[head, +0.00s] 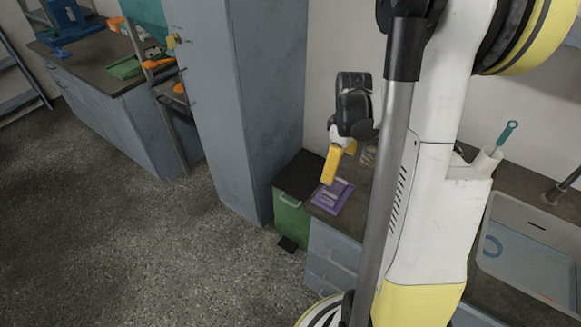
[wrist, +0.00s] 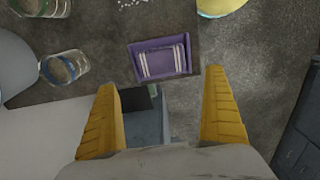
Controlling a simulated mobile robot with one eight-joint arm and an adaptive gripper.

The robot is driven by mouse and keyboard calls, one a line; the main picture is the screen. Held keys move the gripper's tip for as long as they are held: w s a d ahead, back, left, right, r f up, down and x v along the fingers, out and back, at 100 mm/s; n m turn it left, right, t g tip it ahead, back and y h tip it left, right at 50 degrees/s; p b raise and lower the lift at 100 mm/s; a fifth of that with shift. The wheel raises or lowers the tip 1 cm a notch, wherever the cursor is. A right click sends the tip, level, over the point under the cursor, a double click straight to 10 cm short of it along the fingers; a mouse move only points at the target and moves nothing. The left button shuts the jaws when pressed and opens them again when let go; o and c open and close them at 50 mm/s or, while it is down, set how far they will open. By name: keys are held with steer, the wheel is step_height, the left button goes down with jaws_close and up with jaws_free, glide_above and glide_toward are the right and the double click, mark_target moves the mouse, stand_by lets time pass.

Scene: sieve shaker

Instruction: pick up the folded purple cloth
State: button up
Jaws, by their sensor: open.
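The folded purple cloth (head: 328,203) with pale stripes lies flat near the edge of the dark counter. In the wrist view the cloth (wrist: 148,71) lies beyond the fingertips, roughly centred between them. My gripper (head: 329,176) points down over the cloth in the head view, with one yellow finger clearly seen. In the wrist view my gripper (wrist: 160,79) is open, its two yellow fingers wide apart and nothing between them. The exact height above the cloth is hard to judge.
Glass jars (wrist: 64,68) stand left of the cloth, and a yellow round object (wrist: 220,6) is at upper right. A green bin (head: 290,222) stands beside the counter, near a tall grey cabinet (head: 235,110). A grey basin (head: 520,225) is at right.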

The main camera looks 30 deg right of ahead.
mark_target(335, 187)
steer(key=f+b, duration=0.1)
steer(key=f, duration=0.1)
steer(key=f+b, duration=0.1)
steer(key=f, duration=0.2)
steer(key=shift+s+d+f, duration=0.1)
steer(key=shift+s+f, duration=0.05)
steer(key=shift+s, duration=0.05)
steer(key=f+b, duration=0.1)
steer(key=f, duration=0.1)
steer(key=f+b, duration=0.2)
steer(key=f, duration=0.1)
steer(key=shift+w+a+f, duration=0.1)
steer(key=shift+a+f, duration=0.1)
steer(key=shift+f, duration=0.15)
steer(key=shift+r, duration=0.1)
steer(key=c, duration=1)
